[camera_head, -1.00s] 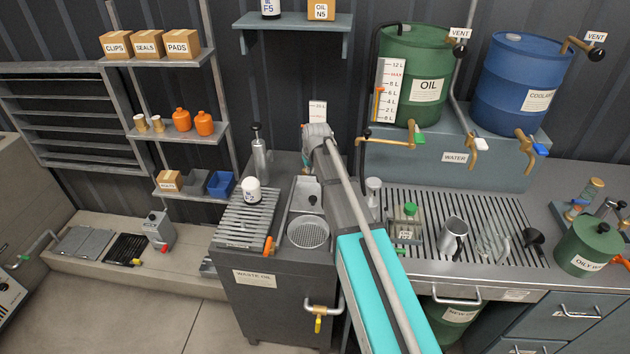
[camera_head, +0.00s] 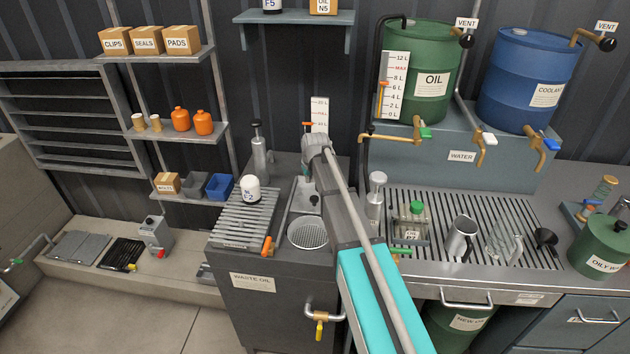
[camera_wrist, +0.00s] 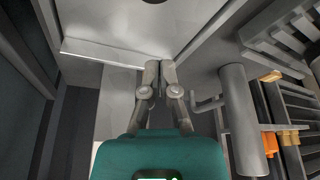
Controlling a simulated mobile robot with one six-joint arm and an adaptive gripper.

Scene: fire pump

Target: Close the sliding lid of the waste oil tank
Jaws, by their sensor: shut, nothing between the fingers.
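The waste oil tank (camera_head: 262,308) is a dark grey cabinet left of the sink. Its sliding lid (camera_head: 301,203) is a pale plate with a dark knob (camera_head: 314,199). The lid lies behind a round perforated strainer (camera_head: 308,233), which is uncovered. My gripper (camera_head: 306,184) is shut and empty at the lid's back end, partly hidden by my arm. In the wrist view, my gripper's closed fingertips (camera_wrist: 160,66) are close to the edge of a pale plate (camera_wrist: 128,27), apparently the lid; whether they touch it is unclear.
A pump-topped cylinder (camera_head: 259,152) stands behind the rack. A grey metal bottle (camera_head: 376,196) and the grated sink (camera_head: 440,210) are to the right of my arm.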

